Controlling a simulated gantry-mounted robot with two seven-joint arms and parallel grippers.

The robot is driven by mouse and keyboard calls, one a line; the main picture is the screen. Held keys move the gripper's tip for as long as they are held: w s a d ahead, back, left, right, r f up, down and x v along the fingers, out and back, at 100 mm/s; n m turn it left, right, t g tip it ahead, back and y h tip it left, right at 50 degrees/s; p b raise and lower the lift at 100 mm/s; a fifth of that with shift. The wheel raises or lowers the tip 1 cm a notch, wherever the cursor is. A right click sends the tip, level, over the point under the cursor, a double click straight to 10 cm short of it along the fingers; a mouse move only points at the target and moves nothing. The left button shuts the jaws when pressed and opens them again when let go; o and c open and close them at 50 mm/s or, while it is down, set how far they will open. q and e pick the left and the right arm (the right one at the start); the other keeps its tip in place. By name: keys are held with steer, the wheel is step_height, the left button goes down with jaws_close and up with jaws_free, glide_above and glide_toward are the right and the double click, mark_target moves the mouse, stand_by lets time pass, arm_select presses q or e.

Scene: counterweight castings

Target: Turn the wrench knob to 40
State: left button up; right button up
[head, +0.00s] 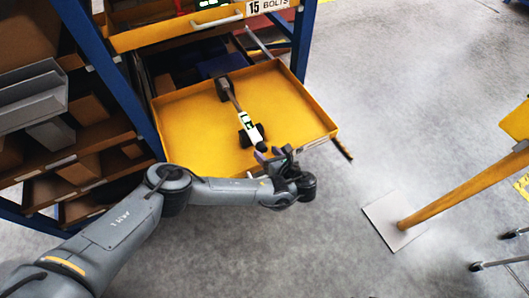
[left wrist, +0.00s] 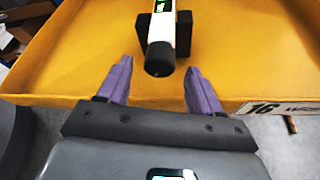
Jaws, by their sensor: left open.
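The torque wrench (head: 243,115) lies in the open yellow drawer (head: 185,125), resting on two dark supports, with a small green display on its pale handle. Its black end knob (head: 261,146) points toward the drawer's front edge. In the left wrist view the knob (left wrist: 160,59) is just beyond my left gripper, centred between the fingers and not between their tips. My left gripper (left wrist: 157,75) is open and empty, with purple fingers. In the head view my left gripper (head: 272,155) is at the drawer's front wall, close to the knob. The display's reading is too small to tell. My right gripper is not in view.
The drawer's front wall (left wrist: 225,98) runs under my left gripper, with a label marked 16 (left wrist: 265,107). A drawer labelled 15 BOLTS (head: 267,6) is above. Shelves with boxes (head: 75,110) stand left. A yellow post on a pale base plate (head: 390,222) stands right on open floor.

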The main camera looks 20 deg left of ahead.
arm_select(q)
steer(key=shift+x, duration=0.95)
steer(key=shift+w+a+f+b, duration=0.1)
steer(key=shift+w+a+b, duration=0.05)
steer(key=shift+a+b, duration=0.15)
steer(key=shift+d, duration=0.1)
steer(key=c, duration=1.1)
steer(key=shift+o, duration=0.2)
steer(key=shift+p, duration=0.3)
steer(key=n+p, duration=0.1)
steer(key=p, duration=0.2)
steer(key=n+t+h+p, duration=0.1)
steer(key=p, duration=0.3)
steer(key=shift+r+n+t+p, duration=0.3)
steer(key=shift+n, duration=0.1)
steer(key=shift+f+n+t+h+p, duration=0.15)
steer(key=shift+n+t+h+p, duration=0.2)
steer(key=shift+n+p, duration=0.5)
steer(key=shift+f+p, duration=0.1)
steer(key=shift+p, duration=0.25)
